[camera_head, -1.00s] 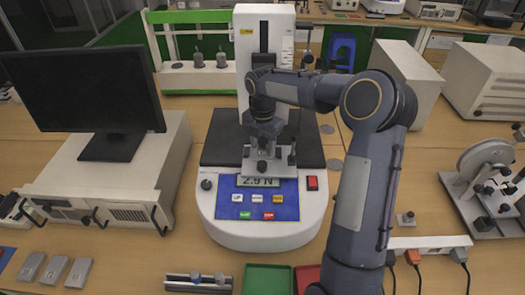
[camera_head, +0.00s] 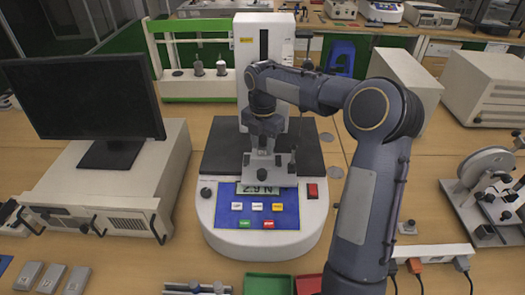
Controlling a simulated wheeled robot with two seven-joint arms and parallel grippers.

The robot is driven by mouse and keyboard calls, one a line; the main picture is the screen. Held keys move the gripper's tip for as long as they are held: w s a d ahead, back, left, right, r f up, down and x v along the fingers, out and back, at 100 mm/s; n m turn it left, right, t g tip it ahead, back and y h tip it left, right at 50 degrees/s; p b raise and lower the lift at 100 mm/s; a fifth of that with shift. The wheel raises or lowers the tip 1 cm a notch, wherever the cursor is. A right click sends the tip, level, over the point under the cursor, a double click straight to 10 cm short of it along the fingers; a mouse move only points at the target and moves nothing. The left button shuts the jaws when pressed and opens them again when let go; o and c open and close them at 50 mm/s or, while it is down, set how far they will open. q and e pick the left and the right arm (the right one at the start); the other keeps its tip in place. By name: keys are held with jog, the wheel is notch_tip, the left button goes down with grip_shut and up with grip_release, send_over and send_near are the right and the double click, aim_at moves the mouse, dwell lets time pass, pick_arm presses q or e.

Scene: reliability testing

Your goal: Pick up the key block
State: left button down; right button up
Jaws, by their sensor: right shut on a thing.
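My right gripper (camera_head: 268,165) reaches in from the right over the white test machine (camera_head: 215,225). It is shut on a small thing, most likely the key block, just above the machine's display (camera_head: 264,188). The grey fingers and metal fixture parts blend together there, so the held block's outline cannot be told apart. The display seems to read 2.9 N. My left gripper is not in view.
A monitor (camera_head: 85,95) on a beige case (camera_head: 105,185) stands left. Grey blocks (camera_head: 28,274) lie front left. Green tray (camera_head: 268,284) and red tray (camera_head: 308,285) sit in front. A power strip (camera_head: 440,253) and a metal wheel device (camera_head: 485,170) are right.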

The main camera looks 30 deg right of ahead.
jog(key=s+a+r+b, duration=0.3)
jog(key=s+r, duration=0.6)
jog(key=s, duration=0.4)
jog(key=shift+s+a+r, duration=0.15)
jog(key=shift+a, duration=0.3)
